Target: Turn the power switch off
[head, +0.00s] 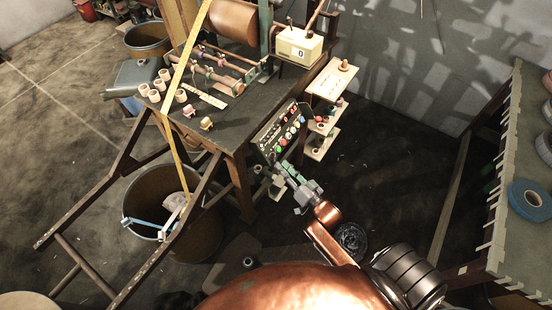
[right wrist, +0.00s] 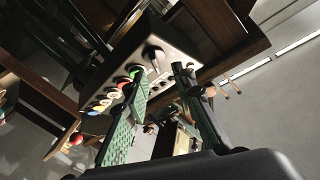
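The control panel (head: 268,144) is on the front right side of the winding machine, with several coloured buttons and dark knobs. In the right wrist view the panel (right wrist: 125,57) is tilted, with a large dark rotary switch (right wrist: 153,54) near a green button (right wrist: 134,71). No label is readable, so I cannot tell for sure which control is the power switch. My right gripper (head: 278,174) is just below and in front of the panel. In the right wrist view its fingers (right wrist: 160,82) are apart and empty, the tips close to the green button and the rotary switch. My left gripper is out of view.
A small shelf stand (head: 327,80) stands right of the panel. A white counter box (head: 299,48) showing 0 is on the machine above. A large bin (head: 190,243) stands under the tape at left. A rack with a blue tape roll (head: 529,199) is at far right.

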